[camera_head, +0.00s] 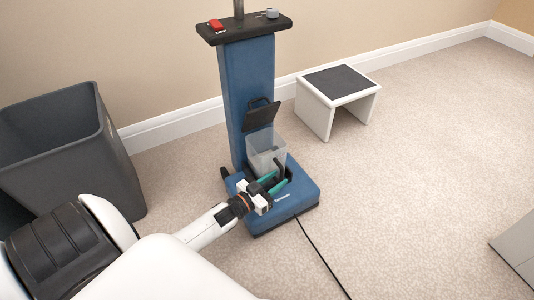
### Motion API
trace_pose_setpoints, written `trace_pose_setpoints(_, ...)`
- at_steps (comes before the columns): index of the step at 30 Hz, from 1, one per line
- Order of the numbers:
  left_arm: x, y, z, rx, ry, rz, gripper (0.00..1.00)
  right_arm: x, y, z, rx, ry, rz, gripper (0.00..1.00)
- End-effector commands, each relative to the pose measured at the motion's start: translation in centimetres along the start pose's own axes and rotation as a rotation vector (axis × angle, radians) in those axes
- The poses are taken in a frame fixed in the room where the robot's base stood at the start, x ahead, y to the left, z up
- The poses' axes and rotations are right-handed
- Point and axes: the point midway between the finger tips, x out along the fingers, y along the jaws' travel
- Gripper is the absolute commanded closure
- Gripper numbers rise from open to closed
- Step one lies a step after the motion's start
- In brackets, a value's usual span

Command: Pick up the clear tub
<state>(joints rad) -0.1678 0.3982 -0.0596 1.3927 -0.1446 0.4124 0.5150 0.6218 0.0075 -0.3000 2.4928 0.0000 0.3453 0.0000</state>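The clear tub (264,150) is a see-through grey box. It stands upright low on the front of a blue upright floor machine (247,95), with a dark flap (262,115) raised above it. My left gripper (279,179) is at the tub's lower front, just above the machine's blue base. Its green-lined fingers are spread apart and look open. A dark curved part shows by the fingertips. I cannot tell whether the fingers touch the tub. My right gripper is not in view.
A dark grey bin (75,145) stands at the left by the wall. A white step stool (337,92) with a dark top is at the right of the machine. A black cord (322,258) runs along the carpet. A grey object (517,248) is at the right edge.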

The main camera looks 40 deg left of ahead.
Motion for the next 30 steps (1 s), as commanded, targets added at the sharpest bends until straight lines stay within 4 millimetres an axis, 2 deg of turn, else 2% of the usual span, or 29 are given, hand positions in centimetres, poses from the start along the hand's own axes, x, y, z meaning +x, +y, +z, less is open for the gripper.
trace_pose_setpoints(2, 1.1, 0.1, -0.3, 0.004, -0.003, -0.001, 0.65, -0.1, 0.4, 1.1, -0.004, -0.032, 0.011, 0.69)
trace_pose_setpoints(6, 2.8, 0.1, -0.2, 0.002, 0.0, -0.001, 0.65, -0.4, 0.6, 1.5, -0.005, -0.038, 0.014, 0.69)
trace_pose_setpoints(14, 3.1, 0.1, 0.1, 0.001, 0.002, 0.0, 0.65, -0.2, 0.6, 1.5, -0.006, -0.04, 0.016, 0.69)
trace_pose_setpoints(15, 3.1, 0.1, 0.1, 0.001, 0.002, 0.0, 0.67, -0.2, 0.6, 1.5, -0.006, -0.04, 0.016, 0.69)
trace_pose_setpoints(17, 3.1, 0.1, 0.1, 0.001, 0.002, 0.0, 0.76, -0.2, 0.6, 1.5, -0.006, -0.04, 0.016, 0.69)
trace_pose_setpoints(21, 3.1, 0.1, 0.1, 0.001, 0.002, 0.0, 0.99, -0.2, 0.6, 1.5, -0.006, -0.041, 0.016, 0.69)
trace_pose_setpoints(30, 3.1, 0.1, 0.1, 0.002, 0.0, 0.0, 1.0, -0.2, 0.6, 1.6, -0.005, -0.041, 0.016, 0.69)
